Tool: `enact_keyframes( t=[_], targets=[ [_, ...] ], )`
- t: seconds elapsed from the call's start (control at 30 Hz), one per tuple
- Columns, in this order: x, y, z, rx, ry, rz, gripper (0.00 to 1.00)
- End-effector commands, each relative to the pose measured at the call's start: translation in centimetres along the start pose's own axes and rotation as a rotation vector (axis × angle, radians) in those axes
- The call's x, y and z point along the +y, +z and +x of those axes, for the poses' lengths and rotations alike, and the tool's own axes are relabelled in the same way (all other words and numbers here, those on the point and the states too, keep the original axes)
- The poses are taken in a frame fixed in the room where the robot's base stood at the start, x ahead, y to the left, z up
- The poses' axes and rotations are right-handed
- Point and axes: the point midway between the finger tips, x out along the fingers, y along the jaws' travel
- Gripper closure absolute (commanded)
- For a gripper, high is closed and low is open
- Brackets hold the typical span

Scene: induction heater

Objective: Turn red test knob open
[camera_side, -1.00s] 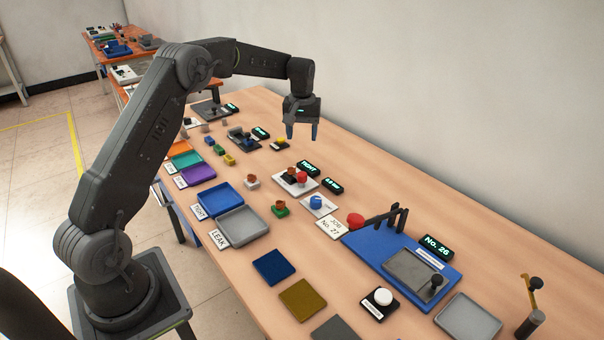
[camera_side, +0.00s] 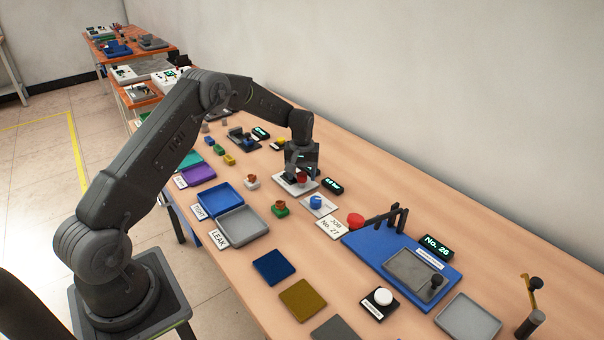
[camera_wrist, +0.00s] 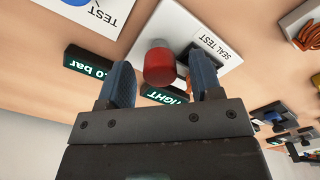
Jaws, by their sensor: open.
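The red test knob (camera_side: 302,179) stands on the light seal test plate (camera_side: 290,188) in the side view. In the wrist view the red knob (camera_wrist: 160,66) appears between the two blue-grey fingers, with a gap on each side. My gripper (camera_side: 303,173) is low over the plate and open, and its fingers point down at the knob. The wrist view also shows my gripper (camera_wrist: 162,80) empty. The plate's "SEAL TEST" label (camera_wrist: 212,45) is to the right of the knob there. My gripper hides part of the plate in the side view.
A bar display (camera_side: 332,185) stands right of the plate. The "TIGHT" display (camera_wrist: 163,94) is partly behind my gripper in the wrist view. A blue knob (camera_side: 316,202) on a white card is close by.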

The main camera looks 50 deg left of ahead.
Motion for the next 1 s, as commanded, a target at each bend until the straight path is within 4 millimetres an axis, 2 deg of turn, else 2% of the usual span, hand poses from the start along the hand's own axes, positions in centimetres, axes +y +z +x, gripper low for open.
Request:
enact_keyframes(
  t=[0.27,0.77,1.0],
  targets=[
    [0.00,0.00,0.11,0.000,0.000,0.000,0.42],
    [0.00,0.00,0.08,0.000,0.000,0.000,0.90],
    [0.00,0.00,0.06,0.000,0.000,0.018,0.90]
  ],
)
